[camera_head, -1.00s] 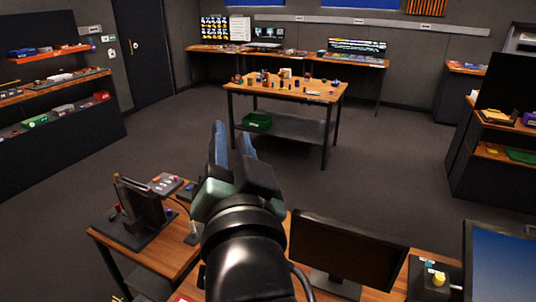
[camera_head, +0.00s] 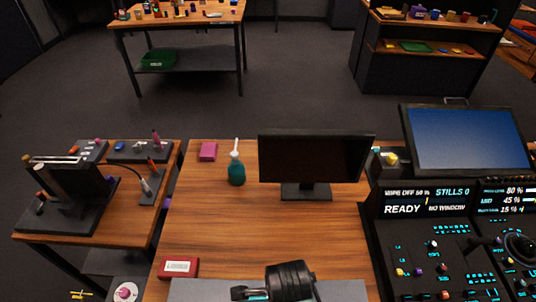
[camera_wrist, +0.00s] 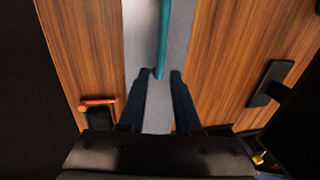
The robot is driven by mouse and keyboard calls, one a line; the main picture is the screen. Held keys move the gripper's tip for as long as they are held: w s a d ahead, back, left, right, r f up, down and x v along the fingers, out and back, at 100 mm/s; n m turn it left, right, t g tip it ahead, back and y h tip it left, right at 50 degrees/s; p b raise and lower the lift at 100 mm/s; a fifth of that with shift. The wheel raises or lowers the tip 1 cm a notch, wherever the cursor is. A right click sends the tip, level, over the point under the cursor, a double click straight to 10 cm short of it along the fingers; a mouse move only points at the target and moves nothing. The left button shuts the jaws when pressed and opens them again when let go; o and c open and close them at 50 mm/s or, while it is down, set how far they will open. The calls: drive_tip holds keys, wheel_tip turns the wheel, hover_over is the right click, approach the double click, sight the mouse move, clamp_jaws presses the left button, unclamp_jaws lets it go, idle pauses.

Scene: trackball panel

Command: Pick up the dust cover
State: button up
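No thing is plainly marked as the dust cover. A light grey flat piece (camera_head: 205,290) lies along the near edge of the wooden desk, and it may be the cover. In the wrist view the grey surface (camera_wrist: 196,40) runs as a strip between bare wood, with a teal bar (camera_wrist: 163,35) above or on it. My gripper (camera_wrist: 160,75) is open over the grey strip. Its two dark blue fingers stand apart, and the teal bar's near end shows close to the gap between their tips. Whether they touch it I cannot tell. In the head view the fingers are hidden.
A monitor (camera_head: 315,158), a teal bottle (camera_head: 236,172) and a red box with a white label (camera_head: 178,268) stand on the desk (camera_head: 290,230). A control panel (camera_head: 440,245) fills the right. A side table (camera_head: 75,232) with a black device stands left. The desk's middle is clear.

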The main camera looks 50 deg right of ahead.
drive_tip(key=shift+w+d+f, duration=0.1)
drive_tip(key=shift+w+f, duration=0.15)
drive_tip(key=shift+f, duration=0.85)
drive_tip(key=shift+w+d+f, duration=0.1)
drive_tip(key=shift+w+f, duration=0.15)
drive_tip(key=shift+f, duration=0.9)
drive_tip(key=shift+w+d+f, duration=0.1)
drive_tip(key=shift+w+f, duration=0.15)
drive_tip(key=shift+f, duration=0.85)
drive_tip(key=shift+a, duration=0.1)
drive_tip(key=shift+c, duration=0.2)
clamp_jaws()
drive_tip(key=shift+r, duration=0.1)
